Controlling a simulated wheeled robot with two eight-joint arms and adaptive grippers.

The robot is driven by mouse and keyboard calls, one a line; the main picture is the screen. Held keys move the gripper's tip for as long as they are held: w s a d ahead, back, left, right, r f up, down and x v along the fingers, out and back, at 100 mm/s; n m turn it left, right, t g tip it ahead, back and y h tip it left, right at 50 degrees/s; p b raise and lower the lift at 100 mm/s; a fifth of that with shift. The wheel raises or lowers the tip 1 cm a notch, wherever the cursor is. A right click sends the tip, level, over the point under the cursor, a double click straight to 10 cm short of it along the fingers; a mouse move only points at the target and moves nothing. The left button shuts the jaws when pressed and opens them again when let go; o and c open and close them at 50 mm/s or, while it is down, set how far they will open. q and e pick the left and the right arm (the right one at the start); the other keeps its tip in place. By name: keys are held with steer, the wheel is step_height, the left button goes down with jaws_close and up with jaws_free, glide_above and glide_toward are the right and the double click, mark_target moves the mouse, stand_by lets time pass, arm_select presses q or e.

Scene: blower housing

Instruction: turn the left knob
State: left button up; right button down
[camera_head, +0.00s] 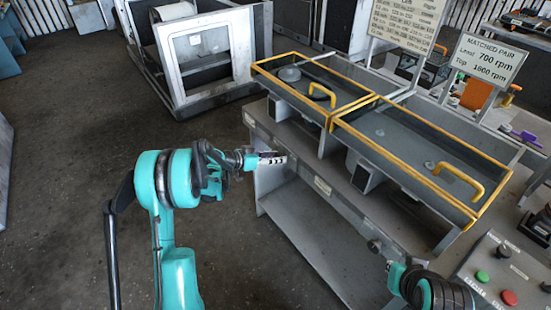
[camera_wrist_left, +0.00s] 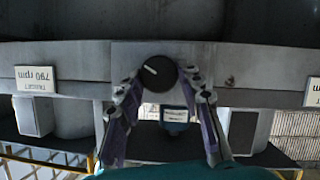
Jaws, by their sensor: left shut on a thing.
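The left knob (camera_wrist_left: 159,75) is a round black knob with a white pointer line, on the grey front rail of the bench. In the left wrist view the line points to the upper left. My left gripper (camera_wrist_left: 163,82) has one finger on each side of it and is shut on it. In the head view my left gripper (camera_head: 270,159) is at the bench's left front, and the knob is hidden there. A second round knob (camera_head: 375,246) shows further right on the front rail. My right gripper (camera_head: 393,272) is near it at lower right; its fingers are not clear.
The bench carries two yellow-framed trays with handles (camera_head: 322,92) (camera_head: 462,178). A label (camera_wrist_left: 35,79) reads "TARGET 790 rpm". A button panel (camera_head: 505,275) stands at lower right. Floor at left is open.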

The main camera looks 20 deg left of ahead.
arm_select(q)
steer(key=shift+w+a+f+n+h, duration=0.15)
steer(key=shift+n+h, duration=1.05)
steer(key=shift+n, duration=1.25)
steer(key=shift+a+f+n+h, duration=0.1)
steer(key=shift+f+n+h, duration=0.15)
steer(key=shift+n+h, duration=1.55)
steer(key=shift+w+a+f+n+h, duration=0.15)
steer(key=shift+n+h, duration=0.45)
steer(key=shift+n, duration=2.45)
steer(key=shift+d, duration=0.1)
steer(key=o, duration=1.2)
steer(key=shift+c, duration=0.2)
steer(key=shift+s, duration=0.1)
steer(key=v, duration=1.2)
